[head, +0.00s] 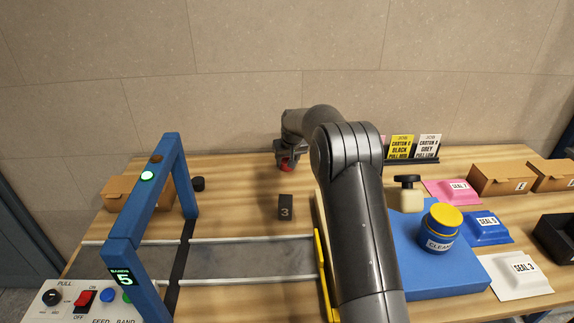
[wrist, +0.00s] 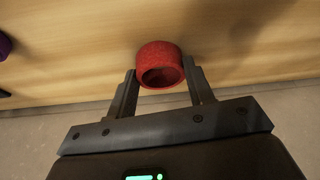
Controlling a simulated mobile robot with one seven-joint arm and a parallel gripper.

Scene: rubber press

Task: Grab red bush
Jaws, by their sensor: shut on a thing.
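The red bush (wrist: 160,60) is a short, hollow red ring. In the wrist view my gripper (wrist: 160,82) has one finger on each side of it and is shut on it. In the head view the red bush (head: 287,166) shows as a small red patch under my gripper (head: 287,158), near the back edge of the wooden table. The gripper hides part of it. I cannot tell whether the bush touches the table.
A dark block marked 3 (head: 286,207) stands in front of the gripper. A blue frame (head: 178,170) spans the grey belt (head: 250,258) at left. A blue mat (head: 465,275) holds a cleaner jar (head: 438,236). Cardboard boxes (head: 500,180) stand at right. Table between block and gripper is clear.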

